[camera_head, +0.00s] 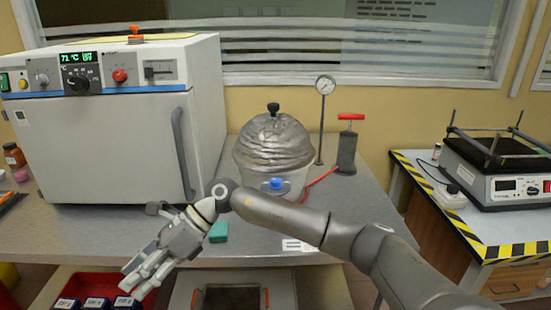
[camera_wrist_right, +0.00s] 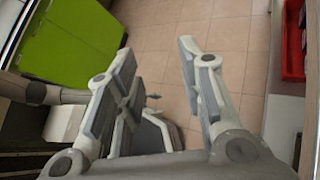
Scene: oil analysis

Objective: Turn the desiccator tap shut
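The desiccator (camera_head: 272,150) is a domed vessel with a black knob on its lid, standing on the grey bench in the head view. Its blue tap (camera_head: 276,183) sits on the front of the lower body, just above my right arm. My right gripper (camera_head: 136,283) hangs in front of the bench, left of and below the tap and well apart from it. Its fingers are spread and empty. It also shows open in the right wrist view (camera_wrist_right: 160,75), over floor tiles. The tap is not visible in the right wrist view. My left gripper is not in view.
A white oven (camera_head: 120,140) stands left of the desiccator. A gauge (camera_head: 325,86) and a red-handled pump (camera_head: 346,150) with a red hose stand right of it. A green block (camera_head: 218,231) lies near the bench edge. A red tray (camera_head: 78,282) holding labelled items is below.

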